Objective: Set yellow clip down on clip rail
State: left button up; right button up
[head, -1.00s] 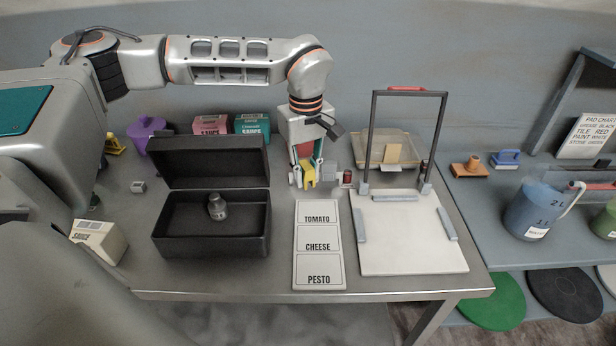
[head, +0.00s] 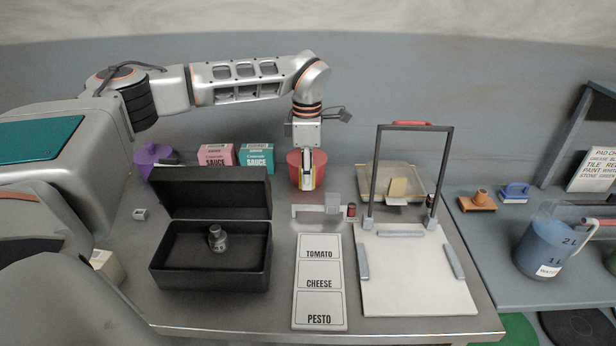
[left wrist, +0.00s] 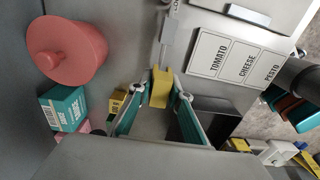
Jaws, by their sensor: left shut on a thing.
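The yellow clip (left wrist: 160,88) is pinched between the fingertips of my left gripper (left wrist: 158,92) in the left wrist view. In the head view, my left gripper (head: 307,186) points down in front of a red lidded tub, and only slim yellow edges of the clip show. What I take for the clip rail is the low pale strip (head: 308,210) with a grey block, behind the label board; it also shows in the left wrist view (left wrist: 168,32). The clip appears apart from it, on its far side. My right gripper is out of view.
The label board (head: 319,282) lies in front of the rail. An open black case (head: 165,262) stands left, and a white board with an upright dark frame (head: 420,290) right. Sauce boxes (head: 256,157) and the red tub (head: 294,165) stand behind.

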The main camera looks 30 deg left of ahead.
pick_arm(q)
jog(key=shift+f, duration=0.1)
jog(key=shift+f+b, duration=0.5)
jog(key=shift+f, duration=1.8)
jog(key=shift+p, duration=0.55)
jog(key=shift+f+b, duration=0.3)
jog(key=shift+f, duration=1.45)
jog(key=o, duration=1)
notch_tip(320, 180, up, 12)
